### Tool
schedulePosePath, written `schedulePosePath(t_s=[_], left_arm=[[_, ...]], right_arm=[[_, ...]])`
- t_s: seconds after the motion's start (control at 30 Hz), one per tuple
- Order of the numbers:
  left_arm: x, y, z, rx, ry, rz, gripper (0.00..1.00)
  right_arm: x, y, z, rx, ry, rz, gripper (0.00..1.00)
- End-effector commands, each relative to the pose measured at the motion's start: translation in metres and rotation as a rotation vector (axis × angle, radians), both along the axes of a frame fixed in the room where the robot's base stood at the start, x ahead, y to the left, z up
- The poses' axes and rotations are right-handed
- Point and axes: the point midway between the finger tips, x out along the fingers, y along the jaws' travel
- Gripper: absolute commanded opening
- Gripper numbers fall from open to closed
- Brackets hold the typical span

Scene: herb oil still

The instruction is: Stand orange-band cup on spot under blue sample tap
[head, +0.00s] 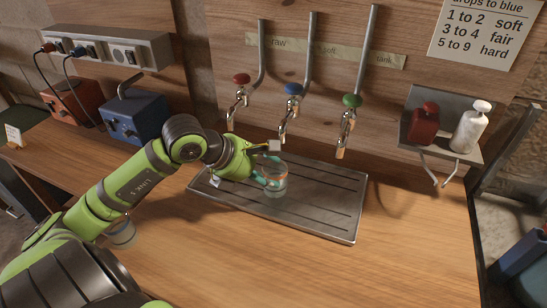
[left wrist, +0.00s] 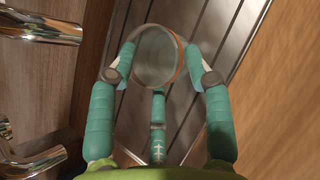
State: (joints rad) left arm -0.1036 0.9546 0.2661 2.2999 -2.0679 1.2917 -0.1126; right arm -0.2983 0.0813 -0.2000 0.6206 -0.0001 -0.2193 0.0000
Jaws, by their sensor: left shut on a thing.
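The clear cup (head: 277,185) with an orange band is in my left gripper (head: 266,178), over the metal drip tray (head: 330,222). In the left wrist view, the teal fingers (left wrist: 158,78) close around the cup (left wrist: 154,58), and an orange edge shows on its right side. The cup looks near the tray surface; I cannot tell whether it touches. The blue sample tap (head: 292,90) is on the wall behind, its spout above and slightly right of the cup. The spot under the tap is not clearly visible. My right gripper is out of view.
The red tap (head: 241,79) and green tap (head: 352,101) flank the blue one. Another clear cup (head: 122,233) stands on the counter, partly behind my left arm. A shelf with red and white bottles (head: 470,128) is at right. The counter front is clear.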

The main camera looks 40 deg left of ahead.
Motion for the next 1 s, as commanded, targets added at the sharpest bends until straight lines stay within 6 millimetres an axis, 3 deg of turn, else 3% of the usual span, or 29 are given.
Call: schedulePosePath(t_s=[0.17, 0.43, 0.53, 0.93, 0.97, 1.0], left_arm=[[0.012, 0.003, 0.002, -0.002, -0.002, 0.0, 0.04], [0.049, 0.011, 0.002, -0.003, -0.002, 0.001, 0.04], [0.047, 0.01, -0.004, -0.002, 0.002, -0.001, 0.04], [0.047, 0.011, -0.012, 0.0, 0.0, -0.001, 0.04], [0.047, 0.011, -0.01, 0.0, 0.0, -0.001, 0.62], [0.047, 0.011, -0.01, 0.0, 0.0, -0.001, 0.76]], right_arm=[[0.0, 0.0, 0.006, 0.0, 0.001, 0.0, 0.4], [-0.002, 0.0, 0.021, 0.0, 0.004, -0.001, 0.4], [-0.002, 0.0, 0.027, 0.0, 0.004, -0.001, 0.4], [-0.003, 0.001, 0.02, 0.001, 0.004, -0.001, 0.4], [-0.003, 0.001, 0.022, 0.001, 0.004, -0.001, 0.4], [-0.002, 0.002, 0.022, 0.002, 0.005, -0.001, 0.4]])
